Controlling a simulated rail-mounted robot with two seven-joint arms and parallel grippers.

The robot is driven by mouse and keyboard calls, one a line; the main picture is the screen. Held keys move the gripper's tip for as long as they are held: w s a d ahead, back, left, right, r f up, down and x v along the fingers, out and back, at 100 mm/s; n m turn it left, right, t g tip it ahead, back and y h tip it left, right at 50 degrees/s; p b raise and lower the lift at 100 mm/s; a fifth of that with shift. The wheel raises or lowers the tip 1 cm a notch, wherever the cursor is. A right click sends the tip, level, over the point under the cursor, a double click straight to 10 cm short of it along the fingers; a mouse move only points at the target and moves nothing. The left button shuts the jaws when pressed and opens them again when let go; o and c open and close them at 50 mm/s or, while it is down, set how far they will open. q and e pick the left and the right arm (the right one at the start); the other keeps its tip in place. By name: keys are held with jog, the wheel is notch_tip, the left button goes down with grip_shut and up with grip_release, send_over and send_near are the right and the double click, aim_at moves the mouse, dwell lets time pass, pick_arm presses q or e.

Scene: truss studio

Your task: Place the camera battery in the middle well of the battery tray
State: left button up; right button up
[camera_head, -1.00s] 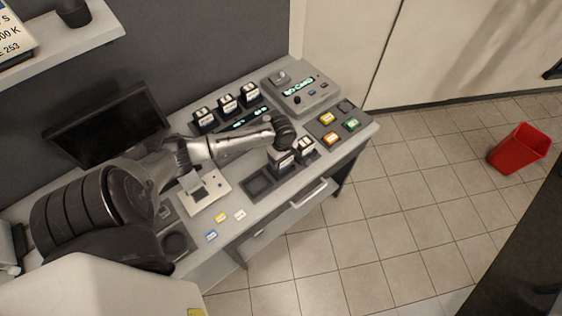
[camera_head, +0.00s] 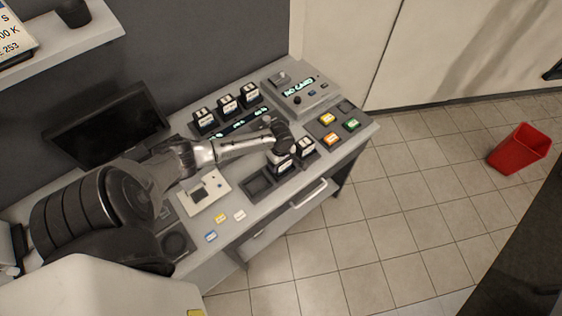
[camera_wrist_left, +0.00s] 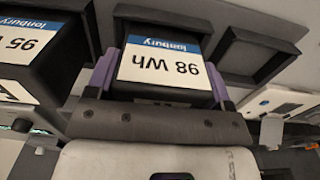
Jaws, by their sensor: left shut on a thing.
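The camera battery (camera_wrist_left: 163,68), a black block with a blue-and-white "98 Wh" label, is between the purple-lined fingers of my left gripper (camera_wrist_left: 160,88). In the head view the left gripper (camera_head: 281,150) is over the middle of the battery tray (camera_head: 249,197). The battery (camera_head: 280,166) is at the middle well, upright as far as I can see; the gripper partly hides it. I cannot tell whether it rests on the well's floor. The tray's left well (camera_head: 258,185) is empty. My right gripper is not in view.
A second battery (camera_head: 305,148), labelled "95 Wh" in the wrist view (camera_wrist_left: 40,50), stands close beside in the right well. Several batteries (camera_head: 227,104) stand in a charger behind. A button panel (camera_head: 338,124) lies to the right.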

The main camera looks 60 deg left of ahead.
pick_arm(q)
jog(key=o, duration=1.3)
jog(key=shift+f, duration=0.15)
